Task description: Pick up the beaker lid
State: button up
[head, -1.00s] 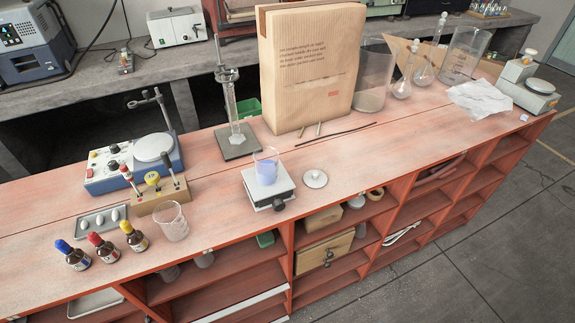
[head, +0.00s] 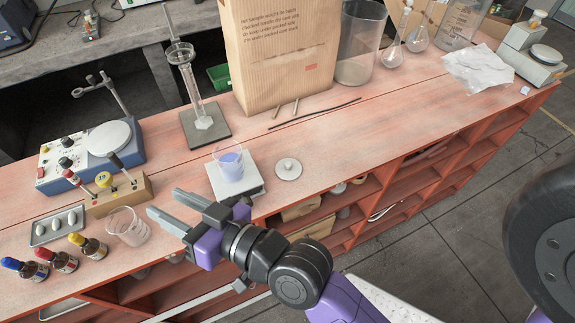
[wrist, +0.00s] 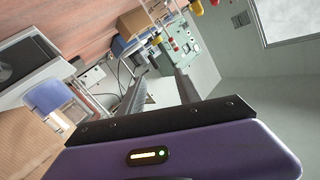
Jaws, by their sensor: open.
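The beaker lid (head: 288,168), a small white disc with a knob, lies flat on the red bench, right of the white square plate device (head: 246,187). On that device stands a beaker with pale blue liquid (head: 229,165); a bluish beaker also shows at the left of the wrist view (wrist: 45,95). My gripper (head: 164,203) is open and empty, in front of the bench's front part and left of the device. Its jaws point left, away from the lid. The jaws also show in the wrist view (wrist: 161,73). I cannot make out the lid in the wrist view.
An empty glass beaker (head: 127,226) and dropper bottles (head: 91,246) stand left of my gripper. Behind the lid are a thin dark rod (head: 314,113) and a large paper bag (head: 278,60). A cylinder on a stand (head: 195,100) is behind the device. Bench right of the lid is clear.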

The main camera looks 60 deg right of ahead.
jog(key=w+d+r+n+g+y+p, duration=0.1)
jog(key=w+d+r+n+g+y, duration=0.35)
jog(key=w+r+n, duration=0.75)
jog(key=s+d+f+n+g+h, duration=0.1)
jog(key=s+d+f+n+g, duration=0.15)
jog(key=d+f, duration=0.45)
jog(key=n+g+h+p, duration=0.1)
jog(key=n+g+h, duration=0.3)
jog(key=g, duration=0.6)
send_over(289, 163)
jog(key=shift+m, duration=0.25)
jog(key=f, duration=0.7)
jog(key=shift+w+d+f, duration=0.1)
jog(key=shift+w+f, duration=0.25)
jog(key=shift+f, duration=0.05)
jog(key=shift+s+f, duration=0.15)
jog(key=shift+f, duration=0.4)
jog(key=shift+s+f, duration=0.15)
jog(key=shift+f, duration=0.4)
notch_tip(289, 163, down, 6)
jog(key=shift+s+r+p, duration=0.1)
jog(key=shift+r+p, duration=0.1)
jog(key=shift+p, duration=0.25)
